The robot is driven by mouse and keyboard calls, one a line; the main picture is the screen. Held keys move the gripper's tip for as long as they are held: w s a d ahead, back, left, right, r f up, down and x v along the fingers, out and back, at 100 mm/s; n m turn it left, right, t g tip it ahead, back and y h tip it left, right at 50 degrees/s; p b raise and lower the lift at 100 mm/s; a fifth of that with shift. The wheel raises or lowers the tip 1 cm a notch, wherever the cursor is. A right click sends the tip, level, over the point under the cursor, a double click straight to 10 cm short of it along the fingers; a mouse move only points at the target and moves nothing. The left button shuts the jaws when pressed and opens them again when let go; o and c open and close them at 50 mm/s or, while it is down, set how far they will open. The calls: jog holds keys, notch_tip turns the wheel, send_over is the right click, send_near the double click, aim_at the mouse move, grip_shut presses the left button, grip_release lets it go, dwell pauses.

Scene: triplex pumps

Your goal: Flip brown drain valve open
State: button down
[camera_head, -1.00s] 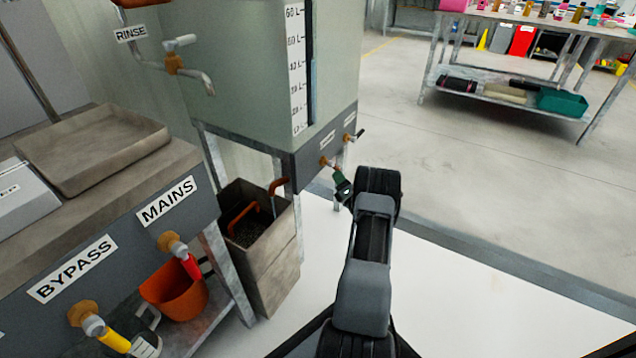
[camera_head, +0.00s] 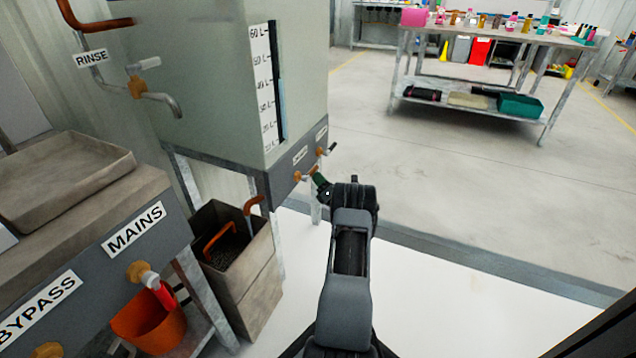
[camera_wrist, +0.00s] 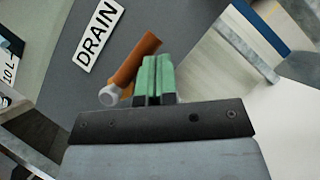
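The brown drain valve handle (camera_wrist: 135,64) shows in the wrist view beside a white label reading DRAIN (camera_wrist: 98,36). A white round fitting (camera_wrist: 109,96) is at its lower end. My gripper (camera_wrist: 159,64) has two green fingers pressed together, with only a thin dark line between them. They are just right of the handle and overlap part of it in the picture; contact cannot be told. In the head view the brown valve (camera_head: 303,176) is on the grey frame under the tank, with my gripper (camera_head: 319,181) at its right.
A second valve with a dark handle (camera_head: 328,150) is just above and right of the drain valve. A grey bin (camera_head: 255,275) stands below left. The MAINS valve (camera_head: 148,280) is on the left bench. Open floor (camera_head: 440,180) lies to the right.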

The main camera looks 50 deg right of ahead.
jog(key=shift+d+r, duration=0.1)
jog(key=shift+r, duration=0.2)
dwell(0.4)
jog(key=shift+f, duration=0.1)
jog(key=s+d+f+p, duration=0.2)
jog(key=s+d+f, duration=0.1)
jog(key=s+f, duration=0.5)
jog(key=shift+s+f, duration=0.25)
jog(key=shift+f, duration=0.5)
jog(key=shift+s, duration=0.1)
